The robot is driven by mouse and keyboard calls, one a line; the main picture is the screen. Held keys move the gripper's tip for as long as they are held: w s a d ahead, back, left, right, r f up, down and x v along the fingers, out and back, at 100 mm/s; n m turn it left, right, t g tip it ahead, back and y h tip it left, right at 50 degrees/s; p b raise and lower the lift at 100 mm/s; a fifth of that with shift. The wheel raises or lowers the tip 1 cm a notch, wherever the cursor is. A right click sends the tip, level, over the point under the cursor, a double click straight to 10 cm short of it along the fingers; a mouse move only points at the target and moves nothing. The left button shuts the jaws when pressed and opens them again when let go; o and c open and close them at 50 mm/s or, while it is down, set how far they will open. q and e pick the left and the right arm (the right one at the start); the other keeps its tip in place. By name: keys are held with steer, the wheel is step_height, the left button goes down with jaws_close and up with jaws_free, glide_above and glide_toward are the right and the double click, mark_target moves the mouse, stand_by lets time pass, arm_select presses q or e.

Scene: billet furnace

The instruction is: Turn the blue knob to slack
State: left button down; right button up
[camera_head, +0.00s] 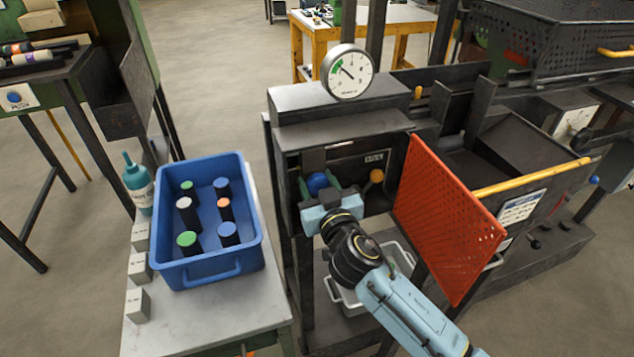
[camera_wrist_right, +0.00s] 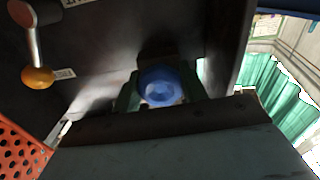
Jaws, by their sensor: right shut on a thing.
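The blue knob (camera_head: 317,182) is on the dark front panel of the machine, under the round gauge. It also shows in the right wrist view (camera_wrist_right: 161,86), between two dark green fingers. My right gripper (camera_head: 319,188) reaches in from the lower right, and its fingers are shut on the knob from both sides. The knob's marks and the slack label cannot be made out. My left gripper is not in view.
A white gauge (camera_head: 348,72) with a green sector stands on top, its needle pointing up-left. A yellow-orange ball-ended lever (camera_head: 376,176) is just right of the knob. An open red perforated guard (camera_head: 448,220) stands right of my arm. A blue crate (camera_head: 208,265) with several cylinders stands left.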

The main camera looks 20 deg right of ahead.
steer(key=n, duration=0.2)
steer(key=shift+n, duration=0.4)
steer(key=shift+n+p, duration=0.45)
steer(key=shift+n, duration=0.45)
steer(key=n+p, duration=0.1)
steer(key=n, duration=0.3)
steer(key=shift+d+n, duration=0.1)
steer(key=shift+n, duration=0.2)
steer(key=n+p, duration=0.1)
steer(key=n, duration=0.4)
steer(key=shift+r+n, duration=0.1)
steer(key=shift+n, duration=0.3)
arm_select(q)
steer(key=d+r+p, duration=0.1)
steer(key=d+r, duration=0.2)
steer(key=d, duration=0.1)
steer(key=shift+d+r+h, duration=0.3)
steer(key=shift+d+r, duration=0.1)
arm_select(e)
steer(key=shift+n, duration=1.1)
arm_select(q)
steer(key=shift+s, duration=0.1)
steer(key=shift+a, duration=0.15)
arm_select(e)
steer(key=o, duration=0.6)
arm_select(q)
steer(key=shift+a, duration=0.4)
arm_select(e)
steer(key=o, duration=0.4)
steer(key=shift+c, duration=0.2)
